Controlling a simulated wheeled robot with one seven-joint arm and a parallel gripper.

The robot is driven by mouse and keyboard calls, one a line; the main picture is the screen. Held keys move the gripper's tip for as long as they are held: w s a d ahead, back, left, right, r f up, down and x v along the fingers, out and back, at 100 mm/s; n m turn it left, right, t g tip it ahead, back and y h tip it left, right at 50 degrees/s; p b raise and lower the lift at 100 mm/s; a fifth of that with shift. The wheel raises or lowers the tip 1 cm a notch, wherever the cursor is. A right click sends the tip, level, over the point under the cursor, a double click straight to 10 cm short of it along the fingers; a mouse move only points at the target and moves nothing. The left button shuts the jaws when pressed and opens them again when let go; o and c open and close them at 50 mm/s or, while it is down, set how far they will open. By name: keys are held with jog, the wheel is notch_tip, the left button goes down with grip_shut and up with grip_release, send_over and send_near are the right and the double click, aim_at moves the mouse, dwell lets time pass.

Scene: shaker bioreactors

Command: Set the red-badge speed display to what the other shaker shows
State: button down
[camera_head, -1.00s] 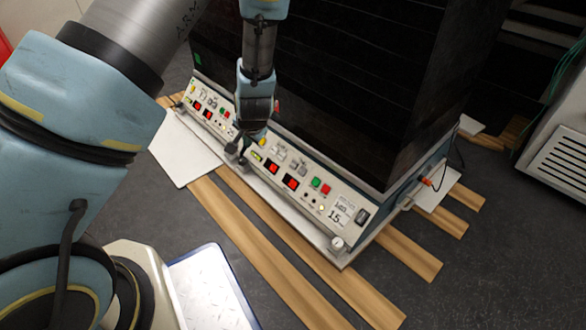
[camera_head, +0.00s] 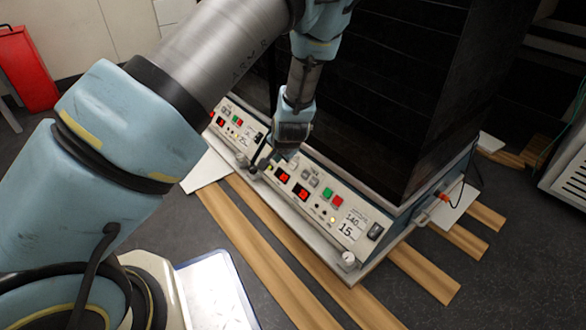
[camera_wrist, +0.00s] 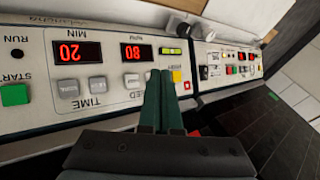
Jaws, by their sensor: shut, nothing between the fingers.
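My gripper (camera_head: 262,160) is shut and empty, close to the near shaker's control panel (camera_head: 330,207). In the wrist view, its dark green fingers (camera_wrist: 161,78) are in front of the panel beside the SPEED label, partly hiding it; I cannot tell whether they touch. The panel is upside down there. The speed display (camera_wrist: 136,53) seems to read 80 and the time display (camera_wrist: 77,51) seems to read 20. A yellow-green badge (camera_wrist: 172,51) is beside the speed display. The other shaker's panel (camera_wrist: 225,65) has small red displays (camera_wrist: 229,70), too small to read.
Grey buttons (camera_wrist: 97,85) sit by the displays. A green button (camera_wrist: 15,94) is at the START label. A yellow button (camera_wrist: 177,76) is close to my fingers. Wooden slats (camera_head: 260,245) lie under the shaker. The grey floor (camera_head: 400,300) in front is partly clear.

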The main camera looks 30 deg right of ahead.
aim_at(293, 165)
jog(key=d+f, duration=0.2)
jog(key=shift+w+d+f, duration=0.2)
jog(key=shift+w+d, duration=0.1)
jog(key=shift+w+d+f, duration=0.1)
jog(key=shift+d+f, duration=0.55)
jog(key=shift+d, duration=0.05)
dwell(1.5)
jog(key=shift+w+d+f+p, duration=0.1)
jog(key=shift+d+f+p, duration=0.2)
jog(key=shift+p, duration=0.1)
jog(key=shift+d+f, duration=0.25)
jog(key=shift+d, duration=0.05)
dwell(0.6)
jog(key=shift+a+r+p, duration=0.55)
jog(key=shift+a+p, duration=0.05)
jog(key=shift+p, duration=0.25)
